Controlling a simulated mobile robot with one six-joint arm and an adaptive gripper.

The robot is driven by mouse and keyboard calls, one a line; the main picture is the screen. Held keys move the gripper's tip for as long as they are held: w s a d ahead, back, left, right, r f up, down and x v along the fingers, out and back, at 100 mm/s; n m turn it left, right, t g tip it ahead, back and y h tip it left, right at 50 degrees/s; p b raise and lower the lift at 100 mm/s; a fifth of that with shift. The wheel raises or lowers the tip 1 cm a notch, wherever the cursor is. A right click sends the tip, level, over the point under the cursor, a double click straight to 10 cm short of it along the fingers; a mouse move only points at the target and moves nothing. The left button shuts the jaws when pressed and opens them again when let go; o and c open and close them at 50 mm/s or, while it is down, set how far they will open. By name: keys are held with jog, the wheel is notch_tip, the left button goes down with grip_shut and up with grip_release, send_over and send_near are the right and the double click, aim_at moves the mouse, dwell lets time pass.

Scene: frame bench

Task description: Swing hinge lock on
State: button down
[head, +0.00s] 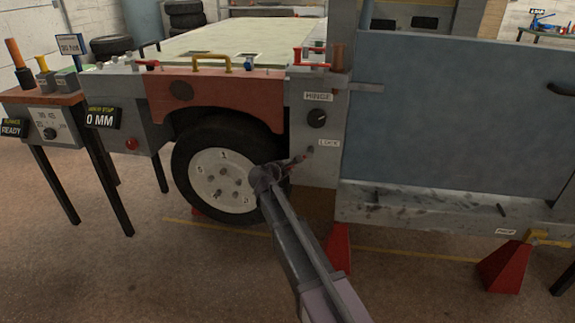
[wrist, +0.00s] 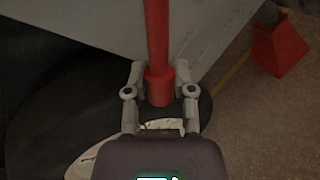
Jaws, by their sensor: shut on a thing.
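The grey hinge post (head: 300,120) carries a HINGE label (head: 318,97), a dark round knob (head: 317,118) and a LOCK label (head: 328,143). A small lock lever (head: 309,150) sits just left of the LOCK label, slanting down to my gripper (head: 293,162). In the wrist view my gripper (wrist: 160,80) is shut on the red lever (wrist: 157,45), a finger on either side of its thicker red collar. The lever runs up and out of the top of that view. Its inner pivot is too small to make out.
The wheel (head: 222,180) is close left of my gripper, under a red fender (head: 220,95). A blue panel (head: 455,115) stands to the right above a grey sill (head: 420,205). Red stands (head: 505,268) rest on the floor. Open floor lies in front.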

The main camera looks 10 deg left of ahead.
jog(key=a+r+m+p, duration=0.1)
jog(key=r+y+p, duration=0.1)
jog(key=shift+a+r+m+y+p, duration=0.2)
jog(key=shift+a+m+y+p, duration=0.1)
jog(key=shift+a+m+p, duration=0.1)
jog(key=r+m+y+p, duration=0.1)
jog(key=r+m+p, duration=0.1)
jog(key=shift+a+g+y+p, duration=0.2)
jog(key=shift+g+y+p, duration=0.1)
jog(key=shift+y+p, duration=0.1)
jog(key=shift+w, duration=0.1)
jog(key=shift+c, duration=2.2)
grip_release()
jog(key=shift+d, duration=0.1)
